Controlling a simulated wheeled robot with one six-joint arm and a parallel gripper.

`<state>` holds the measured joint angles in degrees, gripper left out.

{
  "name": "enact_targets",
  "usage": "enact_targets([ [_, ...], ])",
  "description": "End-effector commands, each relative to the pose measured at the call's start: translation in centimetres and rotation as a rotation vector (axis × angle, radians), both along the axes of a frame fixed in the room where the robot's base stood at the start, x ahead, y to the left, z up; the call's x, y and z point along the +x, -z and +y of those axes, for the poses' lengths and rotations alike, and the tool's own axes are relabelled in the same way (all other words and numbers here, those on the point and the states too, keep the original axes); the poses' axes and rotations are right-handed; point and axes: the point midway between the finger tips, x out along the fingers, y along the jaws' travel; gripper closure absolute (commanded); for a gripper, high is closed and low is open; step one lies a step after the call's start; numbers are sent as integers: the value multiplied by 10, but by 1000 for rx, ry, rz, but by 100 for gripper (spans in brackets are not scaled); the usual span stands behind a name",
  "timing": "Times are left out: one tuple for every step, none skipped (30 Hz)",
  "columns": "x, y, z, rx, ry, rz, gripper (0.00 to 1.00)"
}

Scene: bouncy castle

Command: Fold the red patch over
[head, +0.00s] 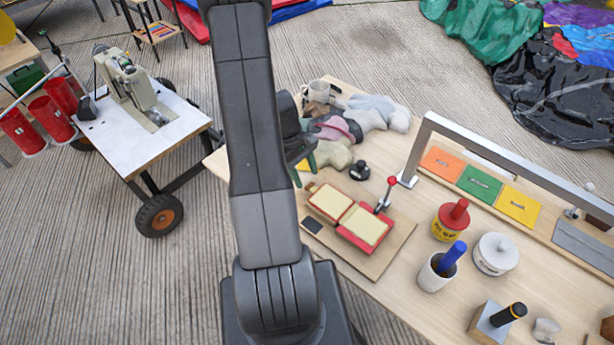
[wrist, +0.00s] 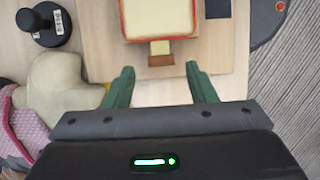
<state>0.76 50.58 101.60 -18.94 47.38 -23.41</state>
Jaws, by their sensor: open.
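A red-edged, two-part hinged piece with cream pads lies open on a wooden board in the head view. Its left half (head: 327,202) has a small brown tab at its far corner; its right half (head: 364,229) lies beside a lever. I cannot tell for certain that this is the red patch. In the wrist view a red-edged cream pad (wrist: 157,16) is at the top, with the brown tab (wrist: 161,60) below it. My gripper (wrist: 159,69) is open and empty, its green fingertips to either side of the tab. My gripper also shows in the head view (head: 305,177), partly hidden by my arm.
A lever with a red knob (head: 392,181) stands beside the piece. A black knob-like object (head: 359,170) and stuffed cloth shapes (head: 375,112) lie behind it. A metal frame (head: 500,158), tins and a cup (head: 437,272) stand to the right.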

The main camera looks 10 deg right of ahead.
Motion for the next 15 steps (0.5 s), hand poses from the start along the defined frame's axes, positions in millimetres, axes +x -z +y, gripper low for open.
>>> enact_targets([
  [-3,6,-2,-1,0,3,49],
  [-3,9,-2,-1,0,2,49],
  [-4,12,-3,-1,-1,3,49],
  [-5,14,-4,-1,-1,2,49],
  [-5,16,-4,0,-1,1,49],
  [-6,18,-5,0,-1,0,49],
  [-6,19,-5,0,-1,0,49],
  [-6,20,-5,0,0,0,49],
  [-7,20,-5,0,0,0,49],
  [-7,21,-5,0,0,0,49],
  [-7,21,-5,-1,0,-1,49],
  [-7,21,-5,0,0,-1,49],
  [-7,21,-5,0,0,-1,49],
  [-7,21,-5,0,0,-1,49],
  [-7,21,-5,0,0,-1,49],
])
